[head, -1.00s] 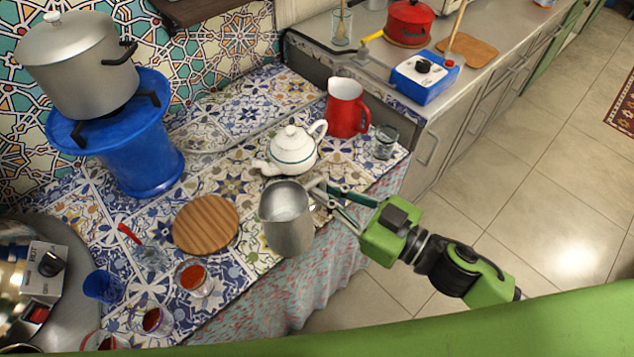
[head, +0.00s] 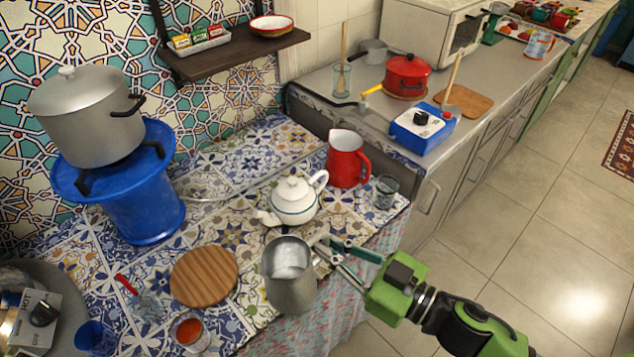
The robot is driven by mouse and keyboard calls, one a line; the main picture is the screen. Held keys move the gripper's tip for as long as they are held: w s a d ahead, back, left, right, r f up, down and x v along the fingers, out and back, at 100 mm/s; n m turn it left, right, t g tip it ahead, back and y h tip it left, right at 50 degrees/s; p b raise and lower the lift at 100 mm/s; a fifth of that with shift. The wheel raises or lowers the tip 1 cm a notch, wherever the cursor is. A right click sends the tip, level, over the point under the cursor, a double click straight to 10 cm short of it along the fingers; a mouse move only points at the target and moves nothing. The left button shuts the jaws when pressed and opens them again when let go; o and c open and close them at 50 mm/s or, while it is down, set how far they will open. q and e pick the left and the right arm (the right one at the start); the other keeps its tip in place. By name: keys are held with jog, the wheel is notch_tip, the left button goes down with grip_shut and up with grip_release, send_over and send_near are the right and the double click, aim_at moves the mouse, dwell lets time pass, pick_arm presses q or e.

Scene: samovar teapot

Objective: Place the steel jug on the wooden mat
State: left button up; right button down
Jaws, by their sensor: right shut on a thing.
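The steel jug (head: 288,283) is upright near the front edge of the tiled counter. My right gripper (head: 326,250) is shut on the jug from its right side, where the handle is. I cannot tell whether the jug's base touches the counter or is held above it. The round wooden mat (head: 204,276) lies flat on the tiles to the left of the jug, bare and apart from it. My left gripper is not in view.
A white teapot (head: 294,201) stands just behind the jug. A red pitcher (head: 345,160) and an empty glass (head: 385,191) are farther right. A glass of red tea (head: 190,332) stands in front of the mat. A blue stand (head: 145,212) carries a large pot (head: 88,115).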

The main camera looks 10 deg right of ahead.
jog(key=shift+r, duration=0.1)
jog(key=shift+w+r+m+t+h, duration=0.3)
jog(key=shift+r+m+t, duration=0.1)
jog(key=w+d+r+m+t+h, duration=0.1)
jog(key=d+m+t+h, duration=0.1)
jog(key=d+m+h, duration=0.2)
jog(key=w+d+r+m+t+h, duration=0.1)
jog(key=w+d+m+t+h, duration=0.1)
jog(key=d+h, duration=0.6)
jog(key=d+m+t, duration=0.1)
jog(key=m, duration=0.1)
jog(key=shift+w+d+r+m+h, duration=0.25)
jog(key=shift+r+m+h, duration=0.05)
jog(key=shift+m, duration=0.1)
